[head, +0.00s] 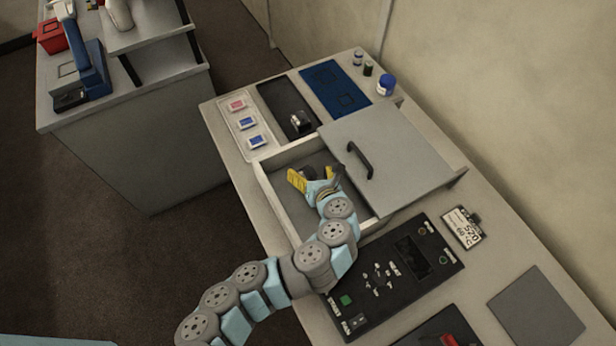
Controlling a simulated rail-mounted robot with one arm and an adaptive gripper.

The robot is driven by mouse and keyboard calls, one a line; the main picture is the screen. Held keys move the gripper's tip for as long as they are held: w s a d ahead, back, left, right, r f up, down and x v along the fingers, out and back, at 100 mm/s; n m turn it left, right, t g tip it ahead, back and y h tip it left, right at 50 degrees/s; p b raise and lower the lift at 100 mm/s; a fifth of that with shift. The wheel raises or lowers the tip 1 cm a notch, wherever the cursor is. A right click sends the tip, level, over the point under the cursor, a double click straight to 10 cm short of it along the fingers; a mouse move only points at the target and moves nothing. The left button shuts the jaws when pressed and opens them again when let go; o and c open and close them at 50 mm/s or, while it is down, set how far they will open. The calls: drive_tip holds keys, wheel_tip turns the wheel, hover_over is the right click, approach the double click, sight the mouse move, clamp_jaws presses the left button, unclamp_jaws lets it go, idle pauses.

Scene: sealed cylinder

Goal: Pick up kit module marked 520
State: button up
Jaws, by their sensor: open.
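My gripper (314,177), with yellow fingers, is open over a recessed pale-walled compartment (262,178) in the bench top. A small dark and reddish thing (308,172) shows between or just behind the fingers. It is mostly hidden by them, and I cannot tell what it is or read any mark on it. A card (463,228) on the right of the bench reads 520 and 60 °C.
A grey panel (400,155) with a black handle (358,160) covers the area right of the compartment. A black control panel (395,270) lies in front. A dark tray (280,98) holding a small black device (300,122), a blue mat (335,88) and jars (386,84) are behind.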

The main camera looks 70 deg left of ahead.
sight(306, 167)
drive_tip(key=shift+x, duration=1.85)
drive_tip(key=c, duration=1.4)
